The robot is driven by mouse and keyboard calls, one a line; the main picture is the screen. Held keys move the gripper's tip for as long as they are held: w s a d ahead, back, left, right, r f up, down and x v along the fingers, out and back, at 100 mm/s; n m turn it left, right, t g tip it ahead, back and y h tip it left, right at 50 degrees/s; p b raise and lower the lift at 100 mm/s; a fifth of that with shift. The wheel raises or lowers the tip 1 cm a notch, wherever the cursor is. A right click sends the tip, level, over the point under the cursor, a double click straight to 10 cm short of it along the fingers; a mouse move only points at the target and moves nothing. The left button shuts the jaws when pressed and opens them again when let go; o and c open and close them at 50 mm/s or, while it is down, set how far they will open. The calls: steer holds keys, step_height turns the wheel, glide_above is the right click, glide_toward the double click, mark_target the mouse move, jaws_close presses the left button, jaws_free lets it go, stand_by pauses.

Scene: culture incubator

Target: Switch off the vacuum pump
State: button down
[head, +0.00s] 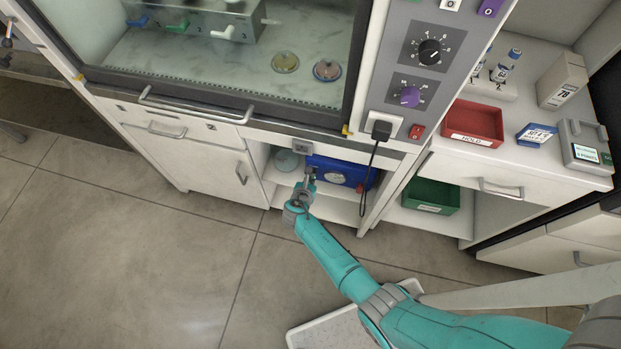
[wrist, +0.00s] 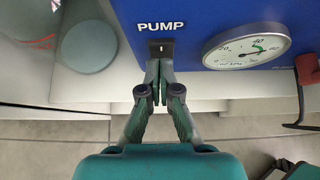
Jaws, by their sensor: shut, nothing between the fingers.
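The vacuum pump (head: 345,172) is a blue box on the shelf of the open bay under the cabinet. In the wrist view its blue front (wrist: 185,20) carries the word PUMP, a round gauge (wrist: 246,47) and a dark rocker switch (wrist: 161,47). The gauge needle is off zero, on a green part of the dial. My gripper (wrist: 160,66) is shut and empty, its fingertips right at the lower edge of the switch; I cannot tell whether they touch. In the head view my gripper (head: 309,179) is at the left end of the pump.
A pale round-lidded container (wrist: 88,46) stands left of the pump. A red lever or handle (wrist: 307,72) is at the right edge of the wrist view. A black power cord (head: 373,165) hangs in front of the pump's right side.

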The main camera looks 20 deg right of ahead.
steer(key=shift+w+d, duration=0.1)
steer(key=shift+w, duration=0.05)
steer(key=shift+w+r, duration=0.1)
steer(key=shift+r, duration=0.75)
